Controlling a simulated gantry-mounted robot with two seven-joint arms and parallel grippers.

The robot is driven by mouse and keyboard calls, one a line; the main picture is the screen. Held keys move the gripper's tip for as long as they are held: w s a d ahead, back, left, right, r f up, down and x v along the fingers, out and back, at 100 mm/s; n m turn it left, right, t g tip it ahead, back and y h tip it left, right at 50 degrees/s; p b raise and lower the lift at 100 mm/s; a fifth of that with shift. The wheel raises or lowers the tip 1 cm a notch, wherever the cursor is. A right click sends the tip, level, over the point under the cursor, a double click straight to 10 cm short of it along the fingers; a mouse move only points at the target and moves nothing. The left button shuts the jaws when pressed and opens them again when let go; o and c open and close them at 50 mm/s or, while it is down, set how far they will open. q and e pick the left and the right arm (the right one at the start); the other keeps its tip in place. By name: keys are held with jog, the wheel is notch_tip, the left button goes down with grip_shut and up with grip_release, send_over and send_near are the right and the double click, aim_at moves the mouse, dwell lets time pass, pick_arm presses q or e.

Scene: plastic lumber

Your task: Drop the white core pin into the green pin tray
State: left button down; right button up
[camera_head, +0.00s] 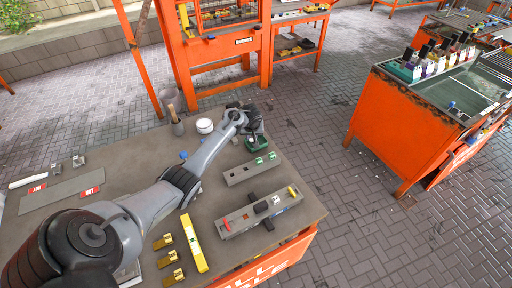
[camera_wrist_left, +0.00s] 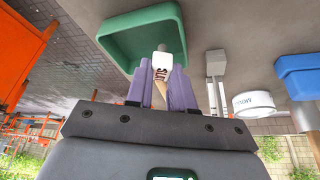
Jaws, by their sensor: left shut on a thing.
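The left gripper (camera_head: 252,126) is at the far edge of the workbench, right by the green pin tray (camera_head: 257,144). In the left wrist view its two purple fingers (camera_wrist_left: 160,88) are shut on the white core pin (camera_wrist_left: 161,64), which has a white block-like end and a tan shaft. The pin's end lies in front of the green tray (camera_wrist_left: 118,46); whether it touches the tray cannot be told. In the head view the pin is hidden by the gripper. The right gripper is not in view.
A grey bar with green parts (camera_head: 250,170) and a longer grey fixture (camera_head: 258,213) lie nearer. A yellow level (camera_head: 194,243) lies at the front.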

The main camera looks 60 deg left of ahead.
pick_arm(q)
jog(key=shift+f, duration=0.1)
jog(key=c, duration=0.9)
grip_release()
jog(key=p+v, duration=0.2)
jog(key=v, duration=0.8)
jog(key=shift+r+p, duration=0.3)
jog(key=shift+r, duration=0.1)
jog(key=shift+s+r, duration=0.1)
jog(key=shift+s, duration=0.1)
